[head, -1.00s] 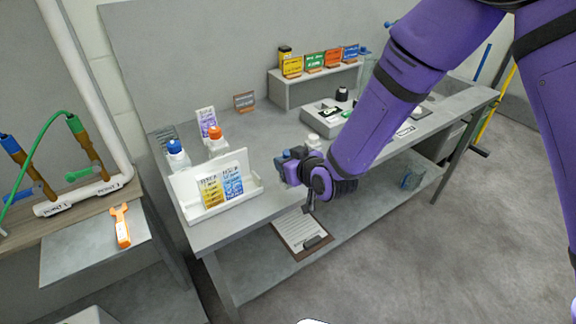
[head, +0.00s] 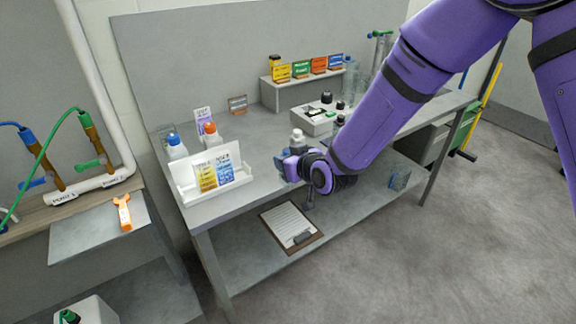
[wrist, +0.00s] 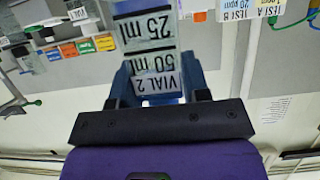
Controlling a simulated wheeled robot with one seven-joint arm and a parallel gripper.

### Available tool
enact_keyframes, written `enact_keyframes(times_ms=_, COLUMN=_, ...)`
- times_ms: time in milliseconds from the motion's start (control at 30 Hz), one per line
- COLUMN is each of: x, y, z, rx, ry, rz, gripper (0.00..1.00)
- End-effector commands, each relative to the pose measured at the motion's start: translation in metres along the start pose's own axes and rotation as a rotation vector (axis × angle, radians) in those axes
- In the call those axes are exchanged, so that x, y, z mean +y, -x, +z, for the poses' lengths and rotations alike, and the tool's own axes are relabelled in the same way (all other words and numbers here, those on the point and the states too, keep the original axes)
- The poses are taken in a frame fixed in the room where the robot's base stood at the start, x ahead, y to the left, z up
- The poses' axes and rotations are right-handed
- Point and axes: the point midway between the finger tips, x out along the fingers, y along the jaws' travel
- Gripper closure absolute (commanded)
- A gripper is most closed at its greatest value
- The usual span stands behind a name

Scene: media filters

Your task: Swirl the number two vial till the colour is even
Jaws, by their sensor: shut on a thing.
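The number two vial (wrist: 148,46) fills the middle of the wrist view, with the labels VIAL 2, 50 ml and 25 ml on its side. My gripper (wrist: 158,84) is shut on it, with one blue finger on each side of the VIAL 2 label. In the head view my gripper (head: 291,165) is at the front edge of the bench. A white cap (head: 297,135), apparently the vial's, shows just above the fingers. The vial's body is mostly hidden there. The colour of its liquid cannot be made out.
On the bench (head: 255,150) are a white tray with test cards (head: 218,172), an orange-capped bottle (head: 210,131), a blue-capped bottle (head: 176,146) and a grey block with black-capped pieces (head: 315,115). A shelf (head: 292,92) bears coloured cards. A clipboard (head: 290,226) lies below.

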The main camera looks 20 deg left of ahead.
Motion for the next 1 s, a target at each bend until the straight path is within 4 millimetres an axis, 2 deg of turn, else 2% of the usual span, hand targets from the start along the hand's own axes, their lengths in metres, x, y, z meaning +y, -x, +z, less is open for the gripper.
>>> enact_keyframes(times_ms=500, x=0.0, y=0.017, z=-0.04, rx=0.002, ry=0.0, rz=0.001, gripper=0.77)
enact_keyframes(times_ms=1000, x=0.0, y=0.015, z=-0.045, rx=0.001, ry=0.0, rz=0.0, gripper=0.77)
